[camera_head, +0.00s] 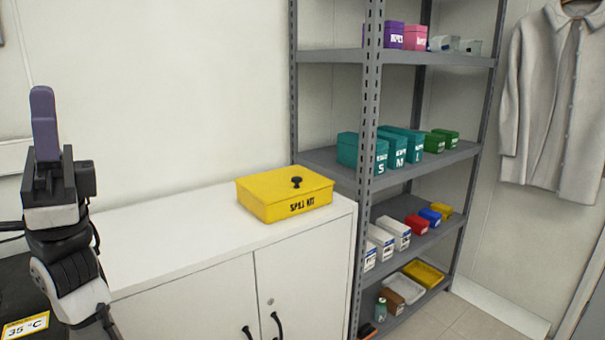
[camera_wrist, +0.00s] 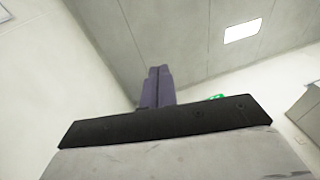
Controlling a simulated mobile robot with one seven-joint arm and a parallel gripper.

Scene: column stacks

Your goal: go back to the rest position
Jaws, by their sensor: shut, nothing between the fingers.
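My gripper (camera_head: 43,105) stands upright at the left of the head view, its purple fingers together and pointing up. Nothing is between them. In the wrist view the shut fingers (camera_wrist: 157,86) point up toward the ceiling, above the dark gripper body. My arm is raised to the left of the white cabinet and touches nothing that I can see.
A yellow spill kit box (camera_head: 284,193) sits on the white cabinet (camera_head: 150,235). A grey shelf rack (camera_head: 368,130) to the right holds several coloured boxes. A grey coat (camera_head: 555,100) hangs at the far right. The cabinet top left of the box is clear.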

